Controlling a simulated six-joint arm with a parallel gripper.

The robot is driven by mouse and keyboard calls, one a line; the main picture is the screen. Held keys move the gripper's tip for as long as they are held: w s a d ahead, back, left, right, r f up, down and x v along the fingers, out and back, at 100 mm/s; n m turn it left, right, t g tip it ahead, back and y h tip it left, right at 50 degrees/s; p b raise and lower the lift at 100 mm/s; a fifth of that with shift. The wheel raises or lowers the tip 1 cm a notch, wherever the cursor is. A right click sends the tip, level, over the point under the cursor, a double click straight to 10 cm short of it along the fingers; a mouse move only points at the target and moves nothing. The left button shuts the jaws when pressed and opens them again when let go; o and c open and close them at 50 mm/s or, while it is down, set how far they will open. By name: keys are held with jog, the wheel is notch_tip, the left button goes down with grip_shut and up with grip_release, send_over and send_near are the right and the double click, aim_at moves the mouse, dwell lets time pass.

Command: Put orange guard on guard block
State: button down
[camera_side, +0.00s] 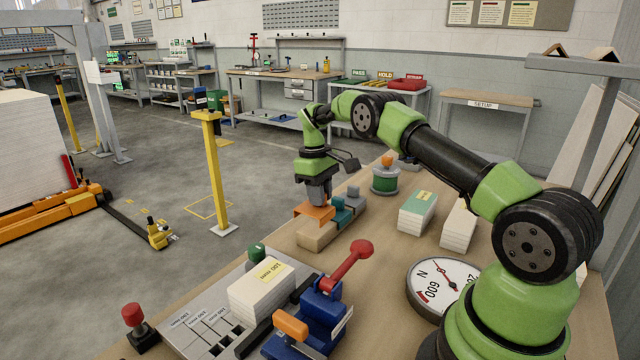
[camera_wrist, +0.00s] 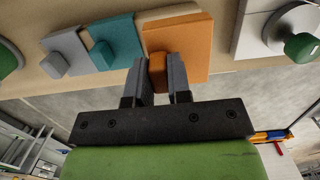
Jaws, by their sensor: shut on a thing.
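The orange guard (camera_side: 315,212) is at the near end of the long wooden guard block (camera_side: 316,236) in the side view. My gripper (camera_side: 318,200) points down over it. In the wrist view the fingers (camera_wrist: 158,78) are shut on the orange guard's small knob (camera_wrist: 157,64), with its wide plate (camera_wrist: 190,45) beyond. I cannot tell whether the guard rests on the block or hovers just above it. A teal guard (camera_side: 341,217) and a grey guard (camera_side: 354,201) stand in a row beside it; both also show in the wrist view, teal (camera_wrist: 115,42) and grey (camera_wrist: 66,50).
A green spool-like part (camera_side: 385,180) and stacked pads (camera_side: 418,212) stand to the right. A dial gauge (camera_side: 442,284), a blue clamp with a red handle (camera_side: 322,305) and a card stack (camera_side: 261,290) are nearer. The bench's left edge is close to the block.

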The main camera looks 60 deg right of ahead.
aim_at(320, 212)
jog(key=shift+f, duration=0.85)
jog(key=shift+f, duration=1.6)
dwell(0.6)
jog(key=c, duration=1)
grip_release()
jog(key=shift+w+r, duration=0.25)
jog(key=shift+r, duration=1.6)
jog(key=shift+w+r, duration=0.2)
jog(key=shift+r, duration=1.65)
